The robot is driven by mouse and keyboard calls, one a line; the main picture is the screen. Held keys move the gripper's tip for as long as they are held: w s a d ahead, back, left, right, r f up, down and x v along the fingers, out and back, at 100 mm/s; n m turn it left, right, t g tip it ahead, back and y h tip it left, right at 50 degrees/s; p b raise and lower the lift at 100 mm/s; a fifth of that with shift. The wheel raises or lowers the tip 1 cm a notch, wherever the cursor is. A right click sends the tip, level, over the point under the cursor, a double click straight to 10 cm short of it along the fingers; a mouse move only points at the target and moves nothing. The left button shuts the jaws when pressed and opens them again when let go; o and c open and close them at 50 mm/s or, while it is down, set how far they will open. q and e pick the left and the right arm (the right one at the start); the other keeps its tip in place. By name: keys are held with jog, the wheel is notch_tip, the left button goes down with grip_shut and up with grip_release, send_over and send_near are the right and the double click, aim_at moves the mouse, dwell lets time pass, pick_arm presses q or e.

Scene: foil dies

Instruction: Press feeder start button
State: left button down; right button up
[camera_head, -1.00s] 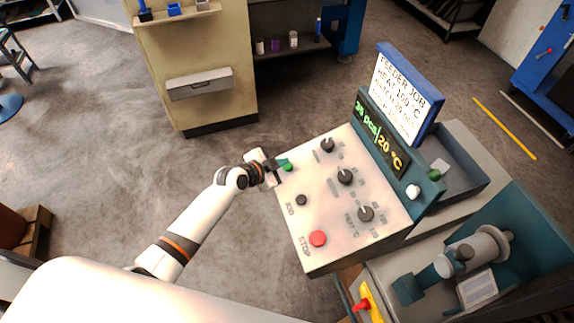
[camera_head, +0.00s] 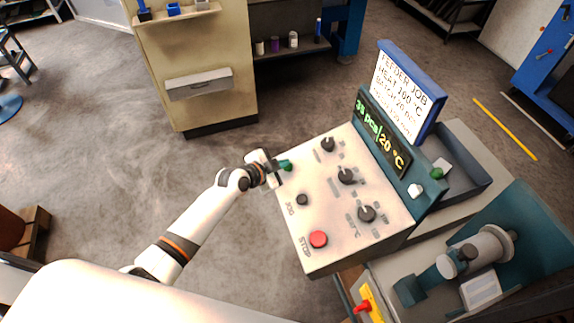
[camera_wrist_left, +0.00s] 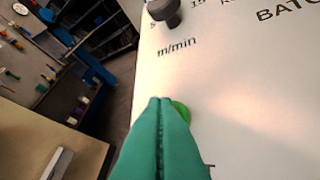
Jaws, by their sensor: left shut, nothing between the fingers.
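The feeder's white control panel (camera_head: 330,220) slopes across the middle of the head view. The green start button (camera_wrist_left: 183,111) shows in the left wrist view, partly hidden behind my fingertips. My left gripper (camera_head: 283,166) is at the panel's upper left corner in the head view, over the green button. Its green fingers (camera_wrist_left: 160,110) are shut together with nothing between them, their tips at the button's left edge. I cannot tell whether they touch it. My right gripper is not in view.
The panel also bears a red STOP button (camera_head: 318,239), a black JOG button (camera_head: 302,200) and three black knobs, one of them (camera_head: 346,176) mid-panel. A display (camera_head: 381,133) reads 38 pcs and 20 °C. A blue-framed job sign (camera_head: 406,91) stands behind it.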

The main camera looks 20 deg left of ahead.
pick_arm(q)
jog(key=shift+d+f+b, duration=0.1)
jog(key=shift+f+b, duration=0.25)
jog(key=shift+f, duration=0.05)
dwell(0.5)
jog(key=shift+s+a+r+p, duration=0.1)
jog(key=shift+a+r+p, duration=0.05)
jog(key=shift+r+p, duration=0.3)
jog(key=shift+s+a+r+p, duration=0.1)
jog(key=shift+r+p, duration=0.2)
jog(key=shift+r, duration=0.2)
jog(key=shift+w, duration=0.1)
